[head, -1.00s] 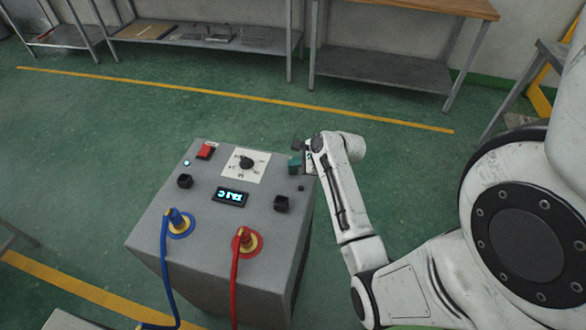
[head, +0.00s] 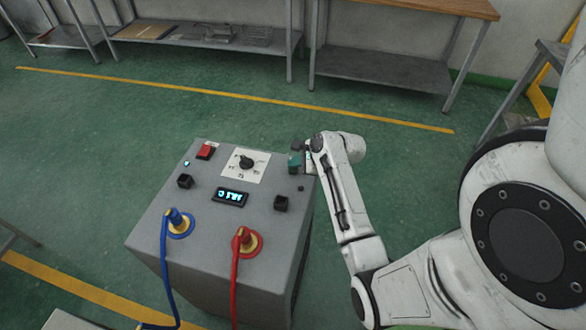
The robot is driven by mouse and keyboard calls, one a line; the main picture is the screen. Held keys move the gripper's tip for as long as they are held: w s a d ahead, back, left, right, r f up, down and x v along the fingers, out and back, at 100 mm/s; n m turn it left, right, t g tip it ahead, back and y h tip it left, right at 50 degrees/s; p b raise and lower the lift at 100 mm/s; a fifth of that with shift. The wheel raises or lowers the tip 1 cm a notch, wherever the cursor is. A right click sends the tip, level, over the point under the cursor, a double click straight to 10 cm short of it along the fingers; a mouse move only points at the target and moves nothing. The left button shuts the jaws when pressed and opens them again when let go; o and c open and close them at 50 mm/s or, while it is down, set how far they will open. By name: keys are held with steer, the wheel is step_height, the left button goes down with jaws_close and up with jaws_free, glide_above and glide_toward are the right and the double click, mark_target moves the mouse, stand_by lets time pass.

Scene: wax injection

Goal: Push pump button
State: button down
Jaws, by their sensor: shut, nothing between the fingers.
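A grey box-shaped machine (head: 165,215) stands on the green floor, with controls on its sloped top. A green switch or button (head: 294,160) sits at its upper right corner. My gripper (head: 303,153) is at that corner, right beside the green part. It is shut with nothing held. It is small in view and partly hidden by my arm's end, so I cannot tell whether it touches the green part. A red switch (head: 205,151) sits at the upper left, with a small pale light (head: 187,162) below it.
Metal tables (head: 390,66) stand along the back wall. The floor between is clear.

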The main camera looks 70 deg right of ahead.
mark_target(296, 170)
steer(key=shift+f, duration=0.1)
stand_by(0.3)
steer(key=shift+f, duration=0.35)
steer(key=shift+r+p, duration=0.1)
steer(key=shift+p, duration=0.2)
steer(key=shift+r+p, duration=0.35)
steer(key=shift+p, duration=0.3)
step_height(296, 170, up, 6)
steer(key=p, duration=0.7)
stand_by(0.6)
